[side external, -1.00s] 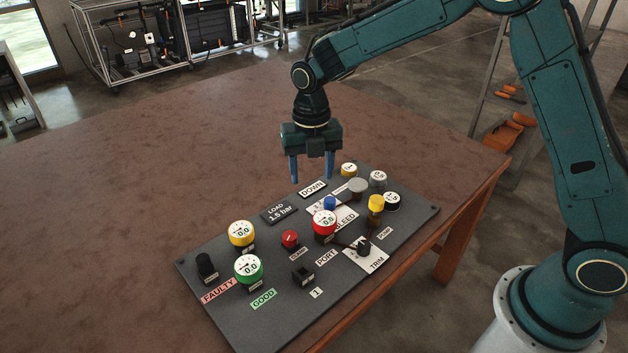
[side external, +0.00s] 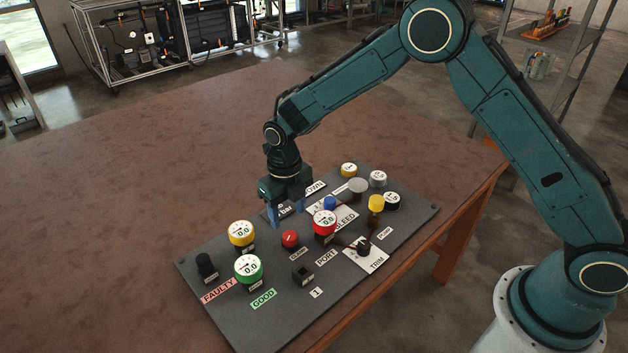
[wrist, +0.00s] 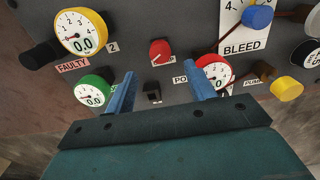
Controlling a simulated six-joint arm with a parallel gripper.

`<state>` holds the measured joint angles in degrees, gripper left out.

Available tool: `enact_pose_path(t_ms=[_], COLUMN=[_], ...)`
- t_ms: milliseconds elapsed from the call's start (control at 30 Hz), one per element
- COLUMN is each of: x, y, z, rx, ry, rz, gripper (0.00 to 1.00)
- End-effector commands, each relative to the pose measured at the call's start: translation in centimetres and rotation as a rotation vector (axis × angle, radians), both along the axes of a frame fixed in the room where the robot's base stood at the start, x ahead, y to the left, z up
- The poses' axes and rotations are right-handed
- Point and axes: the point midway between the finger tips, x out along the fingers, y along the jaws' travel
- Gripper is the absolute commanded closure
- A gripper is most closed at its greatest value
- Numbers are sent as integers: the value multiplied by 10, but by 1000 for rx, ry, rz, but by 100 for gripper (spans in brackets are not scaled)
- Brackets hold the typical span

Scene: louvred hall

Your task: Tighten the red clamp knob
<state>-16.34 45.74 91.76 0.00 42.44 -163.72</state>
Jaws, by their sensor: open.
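The red clamp knob (side external: 290,239) stands on the dark panel (side external: 232,310), between the yellow-rimmed gauge and the red-rimmed gauge. In the wrist view the red knob (wrist: 160,50) shows a white pointer line and lies beyond my fingertips, roughly centred between them. My gripper (side external: 287,217) is open and empty, above and behind the knob in the side view, apart from it. Its two blue fingers also show in the wrist view (wrist: 160,82). The small label by the knob is partly hidden in the wrist view.
Close to the knob stand a yellow gauge (side external: 241,233), a green gauge (side external: 248,268) and a red gauge (side external: 323,222). A black square switch (side external: 302,276), a black trim knob (side external: 363,248) and a blue knob (side external: 330,202) also stand up. The brown table (side external: 120,200) is clear at left.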

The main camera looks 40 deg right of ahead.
Motion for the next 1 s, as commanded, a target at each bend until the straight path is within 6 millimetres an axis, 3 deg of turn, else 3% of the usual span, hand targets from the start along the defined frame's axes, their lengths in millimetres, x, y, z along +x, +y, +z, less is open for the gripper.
enact_pose_path(t_ms=[767,1000], x=[-1,0], y=[0,0], z=[-74,-75], rx=[-1,0], ry=[4,1], rz=[-1,-1], gripper=[45,45])
